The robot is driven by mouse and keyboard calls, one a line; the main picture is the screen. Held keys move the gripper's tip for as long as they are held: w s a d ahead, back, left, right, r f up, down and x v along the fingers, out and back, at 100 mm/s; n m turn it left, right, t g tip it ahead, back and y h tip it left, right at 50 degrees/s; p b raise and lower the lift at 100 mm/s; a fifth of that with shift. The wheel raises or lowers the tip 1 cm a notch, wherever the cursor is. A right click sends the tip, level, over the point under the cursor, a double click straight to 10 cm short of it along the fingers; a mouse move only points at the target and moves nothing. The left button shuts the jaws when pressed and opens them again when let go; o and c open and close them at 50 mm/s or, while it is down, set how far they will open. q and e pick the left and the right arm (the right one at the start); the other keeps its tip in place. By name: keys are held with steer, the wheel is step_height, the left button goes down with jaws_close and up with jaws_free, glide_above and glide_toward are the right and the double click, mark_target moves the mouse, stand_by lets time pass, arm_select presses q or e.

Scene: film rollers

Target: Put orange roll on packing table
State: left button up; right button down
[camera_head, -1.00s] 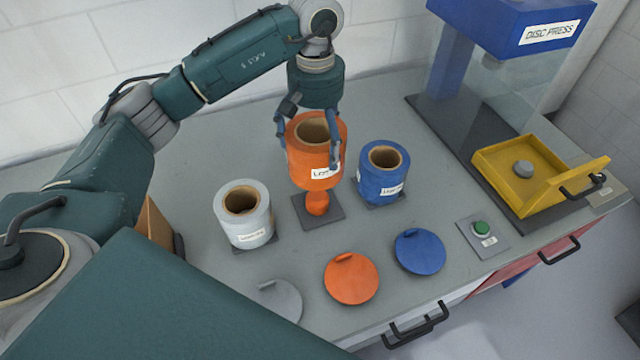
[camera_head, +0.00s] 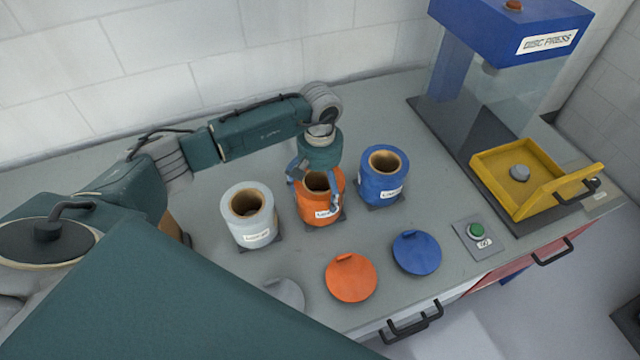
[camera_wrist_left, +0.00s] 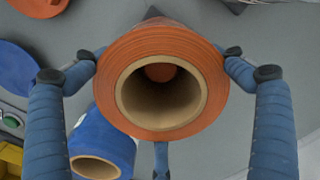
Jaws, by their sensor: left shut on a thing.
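The orange roll (camera_head: 312,212), with a brown core and a white label, is upright just over its dark square pad on the grey table (camera_head: 400,290). My left gripper (camera_head: 317,186) is shut on this roll from above, its fingers against the outside. In the left wrist view the orange roll (camera_wrist_left: 162,122) fills the middle between the fingers of the gripper (camera_wrist_left: 160,65). Part of an orange post (camera_wrist_left: 160,72) shows through its core. Whether the roll's bottom touches the pad is hard to tell. My right gripper is not in view.
A white roll (camera_head: 250,228) stands left of the orange roll and a blue roll (camera_head: 382,185) right, both close. Orange (camera_head: 351,280), blue (camera_head: 416,255) and grey (camera_head: 286,294) discs lie in front. A blue disc press (camera_head: 505,30) with a yellow tray (camera_head: 500,160) stands right.

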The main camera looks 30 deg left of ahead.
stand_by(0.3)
arm_select(q)
steer(key=shift+f+b, duration=0.2)
steer(key=shift+b, duration=0.1)
steer(key=o, duration=1.6)
steer(key=shift+s, duration=0.1)
steer(key=shift+r+p, duration=0.2)
steer(key=shift+p, duration=0.1)
steer(key=shift+r+b, duration=0.25)
steer(key=shift+b, duration=0.1)
step_height(320, 180, up, 11)
steer(key=b, duration=0.4)
steer(key=shift+r, duration=0.2)
